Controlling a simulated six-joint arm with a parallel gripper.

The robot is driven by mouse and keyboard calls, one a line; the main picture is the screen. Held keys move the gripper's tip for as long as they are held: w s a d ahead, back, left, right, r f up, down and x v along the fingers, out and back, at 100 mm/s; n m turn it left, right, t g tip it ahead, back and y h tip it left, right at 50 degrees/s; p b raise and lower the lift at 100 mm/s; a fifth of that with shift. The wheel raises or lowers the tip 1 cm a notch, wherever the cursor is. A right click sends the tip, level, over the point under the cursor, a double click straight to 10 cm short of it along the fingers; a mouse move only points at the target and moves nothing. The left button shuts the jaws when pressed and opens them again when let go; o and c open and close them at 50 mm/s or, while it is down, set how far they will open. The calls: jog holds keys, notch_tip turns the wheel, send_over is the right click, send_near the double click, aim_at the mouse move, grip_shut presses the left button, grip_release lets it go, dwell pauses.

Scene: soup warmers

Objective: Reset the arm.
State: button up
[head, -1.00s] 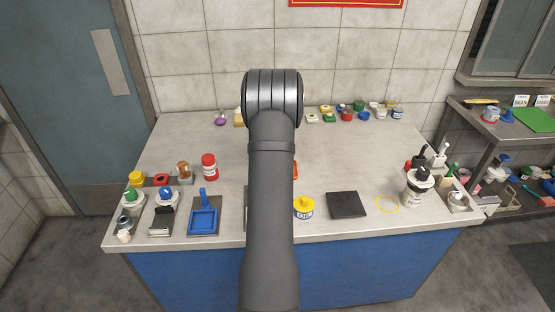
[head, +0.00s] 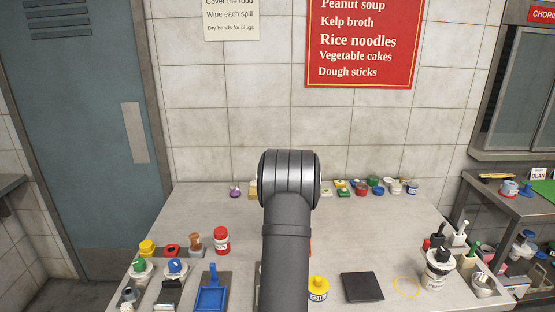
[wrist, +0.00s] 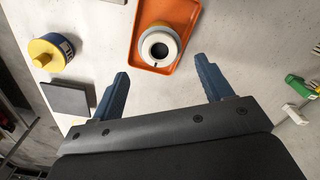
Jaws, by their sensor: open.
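My gripper (wrist: 165,88) is open and empty in the wrist view, its two dark blue fingers spread wide. A white and grey round warmer-like piece with a dark centre (wrist: 174,39) sits on an orange tray (wrist: 140,49) just beyond the fingers, apart from them. In the head view my arm stands upright in the middle of the picture and hides my gripper and most of the orange tray.
A yellow-lidded jar (head: 318,288) and a dark square pad (head: 362,286) are right of my arm. Several small containers line the back. A white-and-black bottle (head: 438,270) stands at right. The counter's middle-right is clear.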

notch_tip(320, 180, down, 10)
jog(key=shift+f, duration=0.15)
notch_tip(320, 180, up, 2)
jog(key=shift+r, duration=0.85)
